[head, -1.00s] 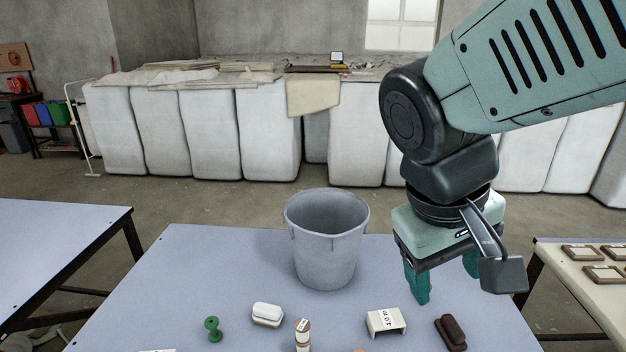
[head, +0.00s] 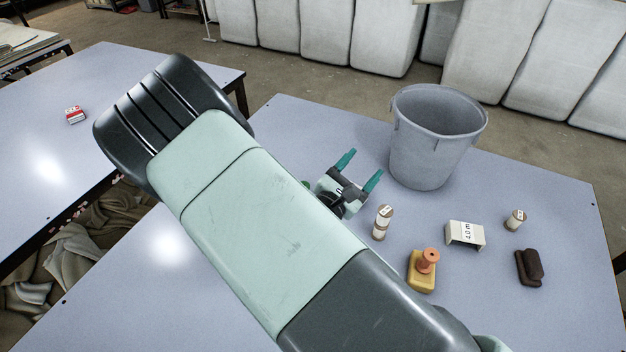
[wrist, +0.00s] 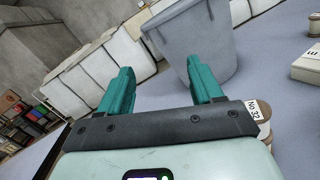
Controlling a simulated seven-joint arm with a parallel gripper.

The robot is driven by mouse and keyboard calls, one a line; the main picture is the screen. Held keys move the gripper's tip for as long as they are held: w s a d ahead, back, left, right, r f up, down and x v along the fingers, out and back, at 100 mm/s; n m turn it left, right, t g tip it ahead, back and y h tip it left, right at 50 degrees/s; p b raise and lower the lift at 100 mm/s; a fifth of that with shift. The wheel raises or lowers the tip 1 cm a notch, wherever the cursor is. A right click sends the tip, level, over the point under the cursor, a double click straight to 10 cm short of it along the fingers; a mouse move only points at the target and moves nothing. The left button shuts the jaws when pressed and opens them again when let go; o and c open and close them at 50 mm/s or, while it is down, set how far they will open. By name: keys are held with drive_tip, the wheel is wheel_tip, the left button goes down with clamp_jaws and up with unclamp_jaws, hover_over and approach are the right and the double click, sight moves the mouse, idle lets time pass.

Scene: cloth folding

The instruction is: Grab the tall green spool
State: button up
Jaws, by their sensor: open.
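My gripper (head: 360,169) is open and empty above the table, left of the grey bucket, with its teal fingers pointing toward the bucket side. In the wrist view my gripper (wrist: 160,68) has clear space between its fingers. I cannot pick out the tall green spool for certain now. A sliver of dark green shows at the edge of my arm beside the gripper, but I cannot tell whether it is the spool or part of my gripper. My arm covers much of the table's left part.
The grey bucket (head: 430,140) stands at the back. A labelled spool (head: 382,223), an orange spool (head: 428,260) on a yellow block (head: 420,281), a white bracket (head: 465,235), a small spool (head: 515,220) and a brown brush (head: 529,267) lie right of my arm. The table's right side (head: 570,230) is clear.

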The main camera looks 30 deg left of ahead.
drive_tip(key=s+a+f+n+g+y, duration=0.1)
drive_tip(key=s+a+f+n+y, duration=0.1)
drive_tip(key=a+f+n+y, duration=0.1)
drive_tip(key=s+a+f+n+g+y, duration=0.1)
drive_tip(key=s+a+f+n+y, duration=0.2)
drive_tip(key=f+n+y, duration=0.2)
drive_tip(key=s+a+f+n+y, duration=0.2)
drive_tip(key=a+f+n+y, duration=0.1)
drive_tip(key=f+y, duration=0.1)
drive_tip(key=shift+s+a+f+n+g, duration=0.15)
drive_tip(key=shift+a+f+n+g, duration=0.25)
drive_tip(key=shift+f, duration=0.2)
drive_tip(key=shift+w+a+f+y, duration=0.2)
drive_tip(key=shift+w+a+y, duration=0.05)
drive_tip(key=shift+y, duration=0.05)
drive_tip(key=x, duration=1)
drive_tip(key=shift+c, duration=0.4)
drive_tip(key=c, duration=1)
drive_tip(key=shift+c, duration=0.2)
